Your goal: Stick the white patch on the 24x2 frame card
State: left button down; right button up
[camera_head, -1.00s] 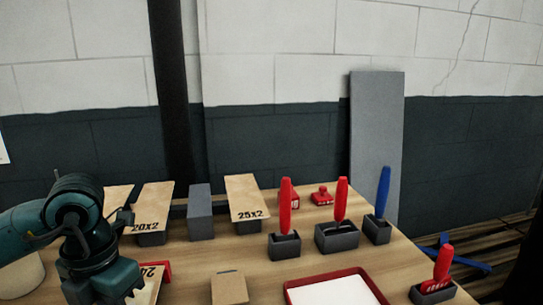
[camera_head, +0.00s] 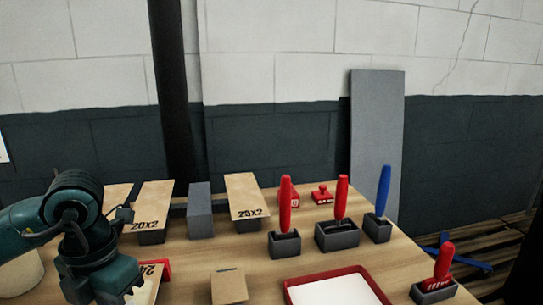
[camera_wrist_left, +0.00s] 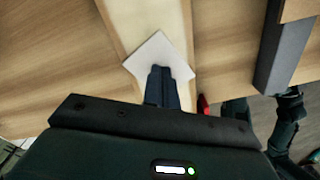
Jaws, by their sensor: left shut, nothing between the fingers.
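The white patch (camera_wrist_left: 160,54) lies tilted like a diamond on a pale tan card (camera_wrist_left: 150,14) in the left wrist view. My left gripper (camera_wrist_left: 161,70) is shut with nothing between its fingers, and its fingertips are over the patch's near part; I cannot tell if they touch it. In the head view the left gripper (camera_head: 125,294) is at the lower left. It partly covers a card (camera_head: 150,277) whose printed label is cut off, so I cannot read it in full. My right gripper is not in view.
Cards marked 20x2 (camera_head: 152,202) and 25x2 (camera_head: 243,194) rest on supports behind, with a grey block (camera_head: 199,212) between. A tan box (camera_head: 229,287), a red tray (camera_head: 293,282) with a white inside, and grey holders (camera_head: 284,245) with red and blue handles stand to the right.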

pick_arm(q)
jog(key=shift+f, duration=0.1)
jog(key=shift+r+p, duration=2.5)
jog(key=shift+r, duration=1.1)
